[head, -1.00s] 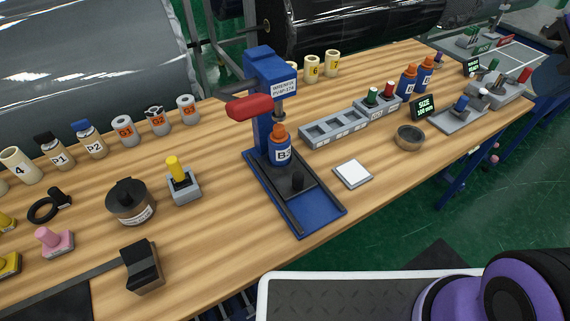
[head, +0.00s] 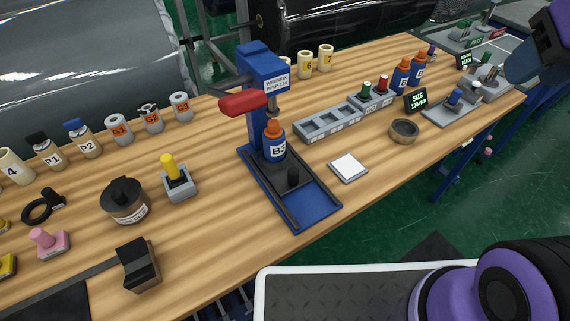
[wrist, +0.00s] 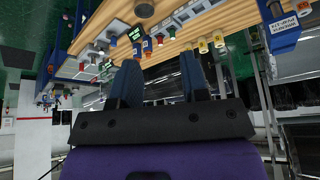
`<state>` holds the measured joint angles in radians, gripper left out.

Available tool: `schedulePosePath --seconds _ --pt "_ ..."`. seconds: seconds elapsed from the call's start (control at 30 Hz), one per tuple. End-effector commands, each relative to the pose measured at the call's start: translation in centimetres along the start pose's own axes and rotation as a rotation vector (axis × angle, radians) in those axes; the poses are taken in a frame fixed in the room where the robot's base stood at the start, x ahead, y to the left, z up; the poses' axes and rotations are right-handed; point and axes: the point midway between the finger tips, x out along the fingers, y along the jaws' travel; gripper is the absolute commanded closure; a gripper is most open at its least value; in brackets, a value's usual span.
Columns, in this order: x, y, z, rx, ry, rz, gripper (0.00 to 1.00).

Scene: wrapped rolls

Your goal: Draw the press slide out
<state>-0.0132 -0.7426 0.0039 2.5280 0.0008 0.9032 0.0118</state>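The blue press (head: 262,75) stands upright on the wooden table with a red handle (head: 243,103). Its black slide (head: 273,172) lies between the rails of the blue base (head: 312,205), with a black knob (head: 292,178) standing near its front edge. The orange-capped bottle B3 (head: 273,143) stands on the slide under the press head. The front of the base is bare. My gripper (wrist: 160,80) is open and empty in the wrist view, its two blue fingers apart. Part of it shows at the upper right of the head view, well away from the press.
A white pad (head: 348,167) lies right of the press base, near a round bowl (head: 404,131). A grey tray (head: 330,124) stands behind. A yellow-handled stamp (head: 175,178), a dark round tin (head: 125,200) and a black block (head: 138,264) stand to the left.

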Motion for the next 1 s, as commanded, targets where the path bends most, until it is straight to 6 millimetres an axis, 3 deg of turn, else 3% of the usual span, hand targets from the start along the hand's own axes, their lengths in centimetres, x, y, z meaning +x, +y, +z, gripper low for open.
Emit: schedulePosePath --seconds 0.27,0.6,1.0 --pt "3.5 -2.5 -3.6 -0.047 -0.074 -0.021 0.43" --pt "9.5 -7.5 -7.1 -0.118 -0.170 -0.044 0.43" --pt "17.9 -15.0 -8.2 -0.207 -0.281 -0.064 0.43"
